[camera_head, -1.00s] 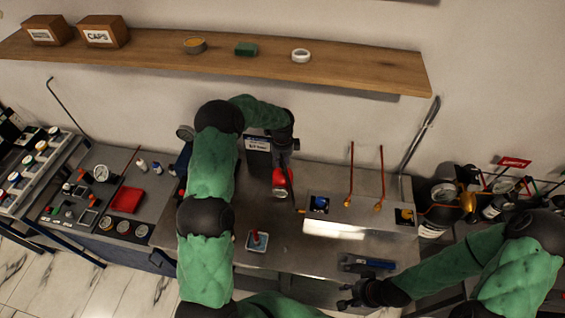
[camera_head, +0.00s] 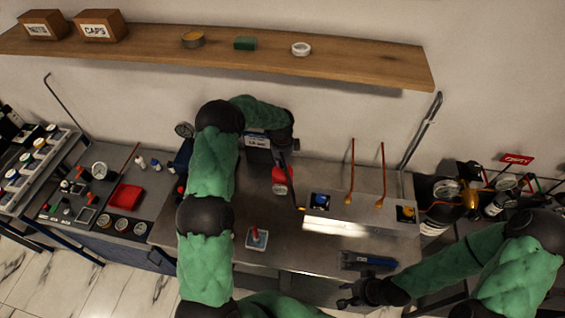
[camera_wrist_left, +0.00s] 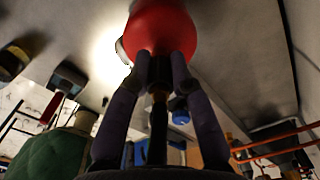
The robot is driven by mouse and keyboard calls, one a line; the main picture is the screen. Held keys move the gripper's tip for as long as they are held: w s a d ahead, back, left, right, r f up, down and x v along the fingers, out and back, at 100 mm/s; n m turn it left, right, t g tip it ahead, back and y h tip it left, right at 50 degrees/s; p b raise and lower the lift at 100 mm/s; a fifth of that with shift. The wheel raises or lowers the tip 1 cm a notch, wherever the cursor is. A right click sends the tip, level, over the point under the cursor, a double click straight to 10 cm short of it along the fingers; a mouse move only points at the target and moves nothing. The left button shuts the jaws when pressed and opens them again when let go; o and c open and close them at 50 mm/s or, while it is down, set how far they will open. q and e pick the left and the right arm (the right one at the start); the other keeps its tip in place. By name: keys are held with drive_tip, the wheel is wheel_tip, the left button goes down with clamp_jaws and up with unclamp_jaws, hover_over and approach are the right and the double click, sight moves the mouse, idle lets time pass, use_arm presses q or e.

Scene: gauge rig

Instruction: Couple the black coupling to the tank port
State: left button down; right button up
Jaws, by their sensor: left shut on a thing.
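My left gripper (camera_head: 283,160) points down at the red tank (camera_head: 282,182) on the steel bench. In the left wrist view the left gripper (camera_wrist_left: 160,58) is shut on a small dark piece, apparently the black coupling (camera_wrist_left: 160,76). The red tank (camera_wrist_left: 162,24) is right beyond the fingertips. The fingers and the dark piece hide the tank's port, so I cannot tell whether the coupling touches it. My right gripper (camera_head: 346,296) is empty, with its fingers apart, near the bench's front edge.
A steel box (camera_head: 360,213) with two copper pipes stands right of the tank. A small tray with a red-topped item (camera_head: 257,238) and a blue-black tool (camera_head: 368,261) lie nearer the front. A wooden shelf (camera_head: 350,67) runs above.

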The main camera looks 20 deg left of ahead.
use_arm(q)
drive_tip(key=shift+f, duration=0.15)
idle(0.5)
drive_tip(key=c, duration=1.3)
unclamp_jaws()
drive_tip(key=shift+o, duration=0.4)
drive_tip(key=o, duration=0.5)
wheel_tip(320, 180, up, 12)
